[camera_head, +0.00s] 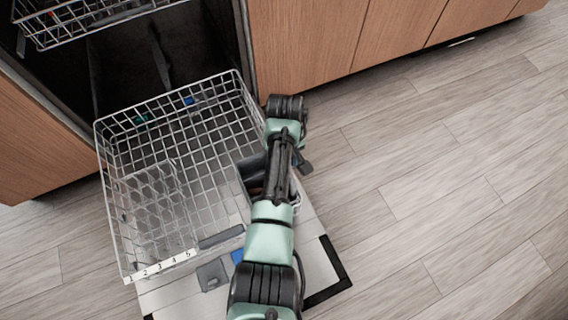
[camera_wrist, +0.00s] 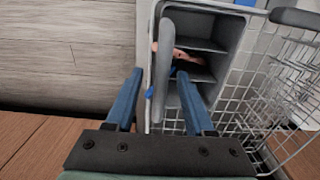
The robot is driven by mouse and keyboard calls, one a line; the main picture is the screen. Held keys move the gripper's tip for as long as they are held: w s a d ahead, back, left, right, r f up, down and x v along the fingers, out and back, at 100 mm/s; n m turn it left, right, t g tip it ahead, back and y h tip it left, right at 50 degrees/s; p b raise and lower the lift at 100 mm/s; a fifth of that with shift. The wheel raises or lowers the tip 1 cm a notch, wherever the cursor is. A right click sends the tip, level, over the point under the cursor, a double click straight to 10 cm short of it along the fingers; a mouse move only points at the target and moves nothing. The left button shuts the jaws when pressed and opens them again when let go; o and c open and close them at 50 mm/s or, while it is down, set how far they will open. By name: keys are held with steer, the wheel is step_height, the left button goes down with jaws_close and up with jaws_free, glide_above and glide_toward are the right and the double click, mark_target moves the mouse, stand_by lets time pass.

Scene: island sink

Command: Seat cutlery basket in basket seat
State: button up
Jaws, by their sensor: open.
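The cutlery basket is a grey box with several compartments and a tall arched handle. In the wrist view the basket (camera_wrist: 219,45) is close in front of my gripper (camera_wrist: 160,72). The gripper's two blue fingers are apart, with the grey handle (camera_wrist: 171,50) between them in the picture; I cannot tell contact. Brownish-pink and dark items lie in its compartments. In the head view the basket (camera_head: 250,172) shows at the lower rack's right side, partly hidden by my arm, which also hides the fingers. I cannot make out the basket seat clearly.
The pulled-out lower wire rack (camera_head: 190,130) has a strip numbered 1 to 5 (camera_head: 160,265) and stands over the open dishwasher door (camera_head: 325,262). An upper rack (camera_head: 75,22) is above left. Wooden cabinets (camera_head: 340,40) stand behind; the floor at right is clear.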

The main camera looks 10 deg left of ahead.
step_height(320, 180, up, 8)
steer(key=p, duration=0.3)
stand_by(0.4)
